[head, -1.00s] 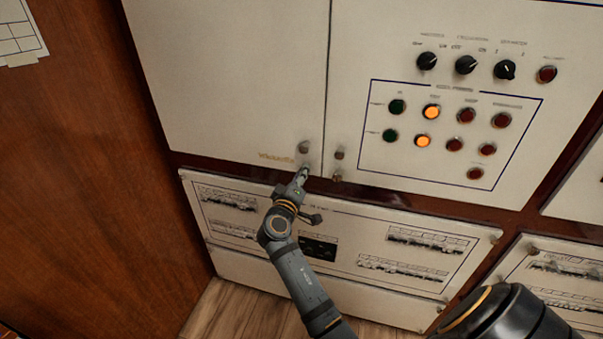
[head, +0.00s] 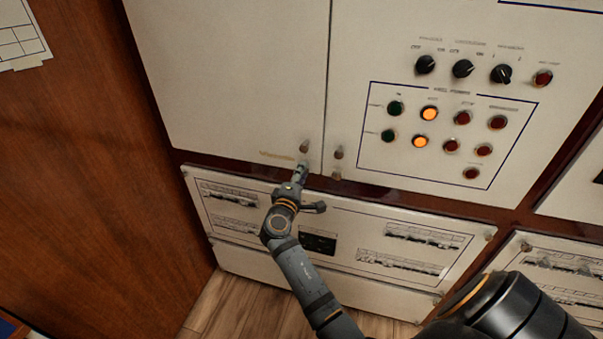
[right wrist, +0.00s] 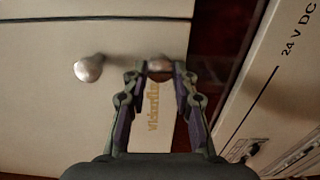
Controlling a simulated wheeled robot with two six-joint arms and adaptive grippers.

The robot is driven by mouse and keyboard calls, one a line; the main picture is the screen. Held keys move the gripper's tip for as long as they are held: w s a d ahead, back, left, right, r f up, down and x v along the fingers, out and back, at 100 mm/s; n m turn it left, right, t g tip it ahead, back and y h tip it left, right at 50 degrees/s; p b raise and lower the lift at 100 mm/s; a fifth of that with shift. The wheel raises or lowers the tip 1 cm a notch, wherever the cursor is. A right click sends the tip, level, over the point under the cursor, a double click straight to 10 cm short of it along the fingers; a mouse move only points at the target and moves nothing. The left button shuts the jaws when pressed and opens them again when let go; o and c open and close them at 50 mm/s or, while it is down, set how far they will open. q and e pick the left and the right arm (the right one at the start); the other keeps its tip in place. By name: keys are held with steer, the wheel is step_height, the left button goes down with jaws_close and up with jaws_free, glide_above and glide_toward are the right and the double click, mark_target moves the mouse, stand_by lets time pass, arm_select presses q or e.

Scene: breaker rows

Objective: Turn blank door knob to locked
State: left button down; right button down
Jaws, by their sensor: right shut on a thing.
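The blank door (head: 235,80) is the plain cream panel at the upper left of the head view, with faint gold lettering near its lower right corner. Its upper knob (head: 304,147) stands free; it also shows at the left in the right wrist view (right wrist: 88,69). The lower knob (right wrist: 160,64) sits between the fingertips of my right gripper (right wrist: 158,72), which is shut on it. In the head view my right gripper (head: 300,172) reaches up to the door's bottom corner and largely hides this knob. My left gripper is not in view.
The neighbouring door has two small knobs (head: 338,153) close to the right, plus a control panel (head: 450,135) with lamps and rotary switches. A breaker panel (head: 340,225) lies just below. A wooden wall (head: 80,180) stands at the left.

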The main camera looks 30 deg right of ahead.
stand_by(0.3)
steer(key=c, duration=1.1)
jaws_free()
steer(key=shift+o, duration=0.2)
